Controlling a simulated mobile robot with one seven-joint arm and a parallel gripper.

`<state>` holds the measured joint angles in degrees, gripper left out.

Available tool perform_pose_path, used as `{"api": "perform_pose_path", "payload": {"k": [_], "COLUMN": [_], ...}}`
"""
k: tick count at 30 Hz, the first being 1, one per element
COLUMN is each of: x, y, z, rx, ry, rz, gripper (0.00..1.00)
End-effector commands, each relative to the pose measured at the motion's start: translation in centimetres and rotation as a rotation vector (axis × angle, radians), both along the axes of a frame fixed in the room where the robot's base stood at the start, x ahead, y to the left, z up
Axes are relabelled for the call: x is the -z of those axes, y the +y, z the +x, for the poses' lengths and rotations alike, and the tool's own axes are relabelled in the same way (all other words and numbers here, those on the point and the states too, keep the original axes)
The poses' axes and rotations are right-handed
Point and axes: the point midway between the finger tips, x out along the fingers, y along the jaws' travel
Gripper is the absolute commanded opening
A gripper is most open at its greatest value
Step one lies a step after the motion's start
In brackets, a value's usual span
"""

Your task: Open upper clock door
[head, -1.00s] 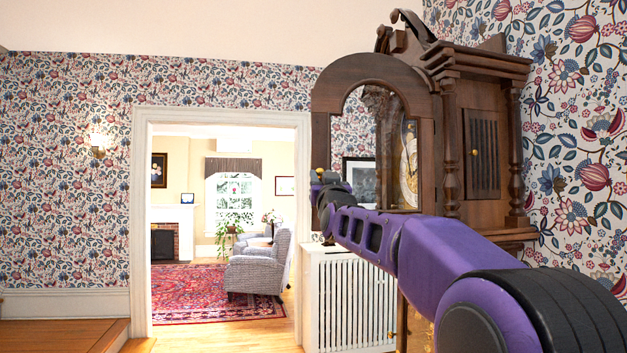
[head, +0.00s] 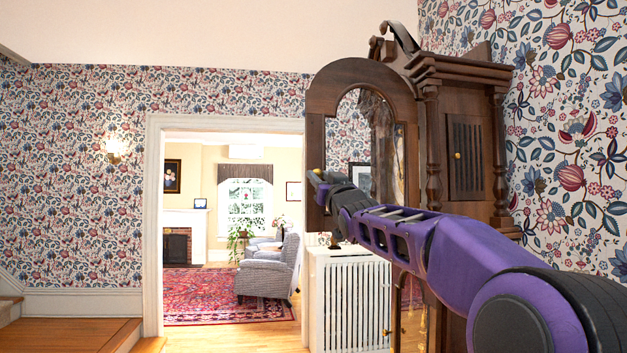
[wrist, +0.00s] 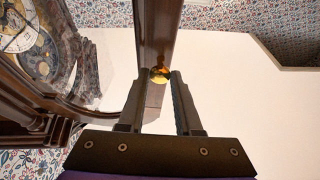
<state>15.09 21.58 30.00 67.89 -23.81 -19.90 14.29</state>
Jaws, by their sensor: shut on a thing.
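The upper clock door (head: 316,135) is a dark wooden arched frame with glass. It stands swung out from the tall clock's hood (head: 467,100), towards the left in the head view. My gripper (head: 319,182) is at the door's left edge. The clock dial (wrist: 18,30) shows at the left of the wrist view, apart from the door. My arm hides the lower right of the door in the head view.
A white radiator cover (head: 350,300) stands below the door. A white-framed doorway (head: 155,220) opens at the left to a room with a grey armchair (head: 268,270) and red rug (head: 215,295). A wooden step (head: 70,330) is at lower left.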

Motion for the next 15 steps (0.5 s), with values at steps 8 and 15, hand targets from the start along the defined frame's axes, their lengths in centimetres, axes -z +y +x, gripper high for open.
{"api": "perform_pose_path", "payload": {"k": [8,15], "x": [0.05,0.01], "y": [-1.0,-1.11], "z": [-0.18,-0.26], "rx": [-0.015,-0.021], "ry": [0.001,0.0], "rz": [0.0,0.0], "gripper": [0.0,0.0]}}
